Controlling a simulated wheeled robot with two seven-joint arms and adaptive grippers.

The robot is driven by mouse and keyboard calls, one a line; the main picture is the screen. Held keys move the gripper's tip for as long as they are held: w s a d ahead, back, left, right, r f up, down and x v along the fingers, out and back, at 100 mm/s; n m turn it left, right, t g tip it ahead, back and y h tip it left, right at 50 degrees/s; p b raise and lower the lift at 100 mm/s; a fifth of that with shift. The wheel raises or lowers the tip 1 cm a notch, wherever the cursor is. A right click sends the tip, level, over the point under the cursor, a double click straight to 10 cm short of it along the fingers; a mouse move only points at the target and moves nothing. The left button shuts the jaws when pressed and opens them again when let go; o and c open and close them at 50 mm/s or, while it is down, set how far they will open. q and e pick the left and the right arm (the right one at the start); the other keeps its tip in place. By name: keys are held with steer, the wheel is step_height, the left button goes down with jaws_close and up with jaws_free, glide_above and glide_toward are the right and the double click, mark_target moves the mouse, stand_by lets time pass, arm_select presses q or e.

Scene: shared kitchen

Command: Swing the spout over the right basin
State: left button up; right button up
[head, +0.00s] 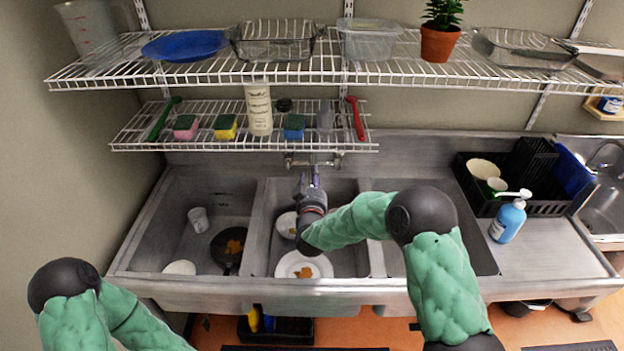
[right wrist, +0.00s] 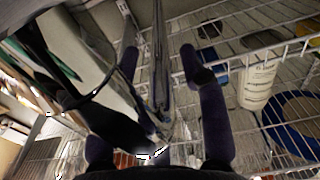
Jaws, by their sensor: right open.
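The faucet (head: 298,160) is on the wall behind the middle basin (head: 345,190). My right gripper (head: 312,172) is at the faucet, above the middle basin, and hides most of the spout in the head view. In the right wrist view, a long metal piece that looks like the spout (right wrist: 160,70) lies between the two open fingers of the gripper (right wrist: 160,52). I cannot tell whether either finger touches it. The right basin (head: 470,240) is partly hidden by my right arm. My left gripper is out of view; only its arm shows at lower left.
Wire shelves (head: 210,140) hang above the sink, with a bottle (head: 259,110) and sponges close above the gripper. The middle basin holds plates (head: 287,268); the left basin holds a pan (head: 222,256) and a cup (head: 199,220). A blue soap bottle (head: 508,222) stands at right.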

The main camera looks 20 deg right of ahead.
jaws_close()
steer(key=shift+d, duration=0.1)
